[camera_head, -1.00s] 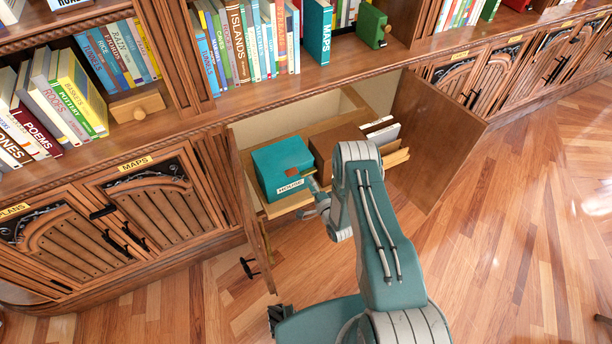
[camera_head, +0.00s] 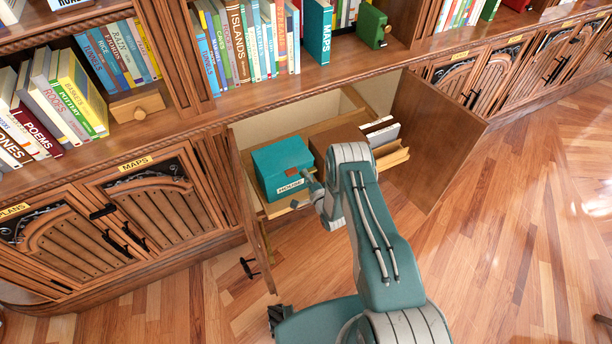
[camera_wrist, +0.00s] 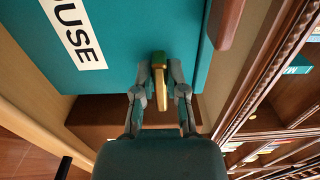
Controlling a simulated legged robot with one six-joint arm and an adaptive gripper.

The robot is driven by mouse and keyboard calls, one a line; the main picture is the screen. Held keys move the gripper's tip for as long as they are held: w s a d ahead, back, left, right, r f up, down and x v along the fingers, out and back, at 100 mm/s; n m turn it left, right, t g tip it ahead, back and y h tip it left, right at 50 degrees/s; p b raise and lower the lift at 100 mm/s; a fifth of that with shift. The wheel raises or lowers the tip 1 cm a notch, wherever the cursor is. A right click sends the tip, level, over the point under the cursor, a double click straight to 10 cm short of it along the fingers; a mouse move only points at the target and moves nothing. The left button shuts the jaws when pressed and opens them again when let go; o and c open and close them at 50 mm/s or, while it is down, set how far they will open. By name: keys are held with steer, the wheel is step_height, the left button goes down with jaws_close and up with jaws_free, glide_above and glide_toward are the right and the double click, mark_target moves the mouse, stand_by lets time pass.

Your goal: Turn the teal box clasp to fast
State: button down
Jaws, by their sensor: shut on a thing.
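The teal box (camera_head: 280,158) with a white HOUSE label (camera_head: 291,186) sits in the open cabinet compartment. Its teal face also fills the top of the wrist view (camera_wrist: 135,45). The brass clasp (camera_wrist: 158,68) is a narrow bar at the edge of the box in the wrist view, lying lengthwise between my fingers. My gripper (camera_wrist: 160,88) is shut on the clasp, one finger on each side. In the head view my gripper (camera_head: 309,181) is at the box's front right corner, and the clasp cannot be made out there.
A brown box (camera_head: 331,137) stands right beside the teal box, partly behind my arm. Pale folders (camera_head: 381,131) stand farther right. The open cabinet doors flank the compartment, the right one (camera_head: 436,140) swung wide. Bookshelves run above. The wooden floor (camera_head: 510,235) at right is clear.

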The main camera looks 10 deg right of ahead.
steer(key=shift+s+f+n, duration=0.1)
steer(key=shift+f+n, duration=0.05)
steer(key=shift+n, duration=0.15)
steer(key=shift+s+f+n, duration=0.1)
steer(key=shift+n, duration=4.2)
steer(key=shift+f+n, duration=0.1)
steer(key=shift+n, duration=4.2)
steer(key=c, duration=0.7)
jaws_free()
steer(key=shift+r, duration=0.15)
